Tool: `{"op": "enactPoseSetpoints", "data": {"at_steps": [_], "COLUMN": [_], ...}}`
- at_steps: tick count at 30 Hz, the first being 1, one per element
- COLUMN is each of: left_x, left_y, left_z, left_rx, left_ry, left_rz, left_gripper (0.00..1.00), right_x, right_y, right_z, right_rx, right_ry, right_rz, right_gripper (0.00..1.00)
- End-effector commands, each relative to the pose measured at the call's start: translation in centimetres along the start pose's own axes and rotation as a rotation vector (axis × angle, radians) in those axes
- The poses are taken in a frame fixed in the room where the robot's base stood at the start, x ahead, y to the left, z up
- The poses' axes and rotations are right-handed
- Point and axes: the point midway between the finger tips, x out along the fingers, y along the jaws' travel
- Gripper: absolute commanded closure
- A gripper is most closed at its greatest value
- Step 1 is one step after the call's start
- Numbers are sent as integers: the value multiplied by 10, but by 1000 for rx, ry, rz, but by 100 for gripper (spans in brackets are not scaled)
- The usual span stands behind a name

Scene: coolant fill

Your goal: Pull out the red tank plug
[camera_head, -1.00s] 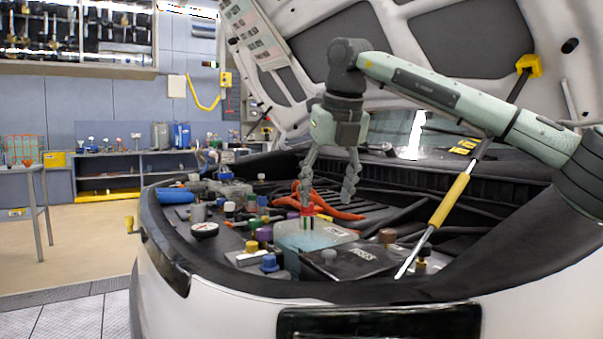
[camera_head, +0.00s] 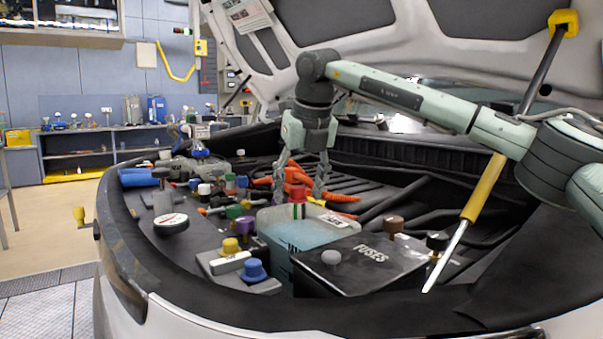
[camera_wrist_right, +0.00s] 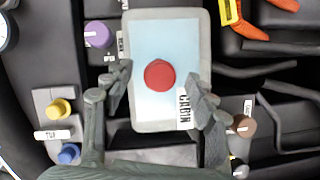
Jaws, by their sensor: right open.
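The red tank plug (camera_head: 298,194) sits on top of the pale translucent tank (camera_head: 318,229) with light blue fluid in the engine bay. In the right wrist view the red plug (camera_wrist_right: 159,75) is round and lies between the fingers, apart from both. My right gripper (camera_head: 301,196) is open above the tank, with its fingers pointing down on either side of the plug. In the right wrist view the gripper (camera_wrist_right: 166,82) shows the two fingers spread over the tank (camera_wrist_right: 165,28). A "CABIN" label lies on the tank by the right finger. My left gripper is not in view.
A black fuse box (camera_head: 365,265) stands right of the tank. Yellow (camera_head: 231,246) and blue (camera_head: 253,269) caps and a purple cap (camera_wrist_right: 98,33) are close by on the left. Orange hoses (camera_head: 335,196) run behind.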

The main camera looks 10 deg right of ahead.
Motion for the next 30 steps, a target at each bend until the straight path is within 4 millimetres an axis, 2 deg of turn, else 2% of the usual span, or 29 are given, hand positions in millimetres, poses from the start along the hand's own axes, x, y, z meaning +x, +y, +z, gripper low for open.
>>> {"op": "enactPoseSetpoints", "data": {"at_steps": [4, 12, 25, 26, 30], "left_x": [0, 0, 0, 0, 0], "left_y": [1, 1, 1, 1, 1], "left_z": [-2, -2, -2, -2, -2], "left_rx": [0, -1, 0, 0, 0], "left_ry": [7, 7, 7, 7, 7], "left_rz": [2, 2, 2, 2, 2], "left_gripper": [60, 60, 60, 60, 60], "right_x": [9, 10, 10, 10, 10], "right_y": [0, 0, 0, 0, 0], "right_z": [0, 0, 0, 0, 0], "right_rx": [-1, -1, -1, -1, -1], "right_ry": [0, -1, -1, -1, -1], "right_rz": [0, 0, 0, 0, 0], "right_gripper": [43, 43, 95, 71, 87]}}
